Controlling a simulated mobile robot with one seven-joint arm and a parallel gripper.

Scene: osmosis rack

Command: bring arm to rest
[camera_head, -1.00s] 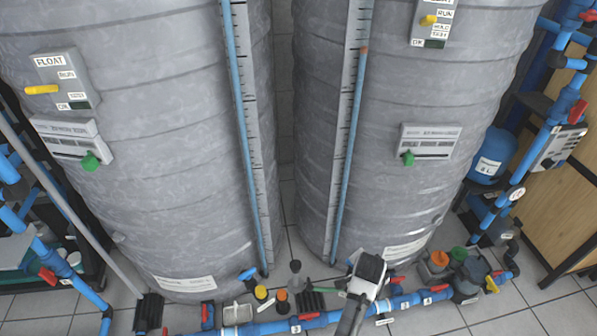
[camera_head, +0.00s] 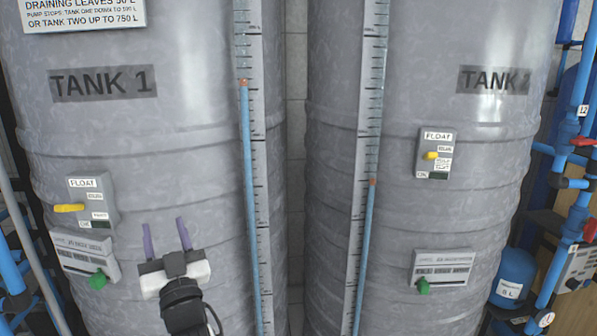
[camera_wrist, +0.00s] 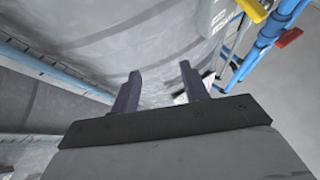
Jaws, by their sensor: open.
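My gripper (camera_head: 167,238) is at the lower left of the head view, in front of the tank marked TANK 1 (camera_head: 180,130). Its two purple fingers point up and stand apart, with nothing between them. The wrist view shows the same open fingers (camera_wrist: 160,88) against a grey tank wall (camera_wrist: 85,80). My arm comes up from the bottom edge of the head view. I cannot tell how far the fingers are from the tank.
Tank 2 (camera_head: 430,200) stands at the right. Float boxes with yellow levers (camera_head: 72,208) and panels with green knobs (camera_head: 98,280) sit on both tanks. Blue pipes with red valve handles (camera_head: 590,230) run along the right edge. A blue vessel (camera_head: 514,275) stands there.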

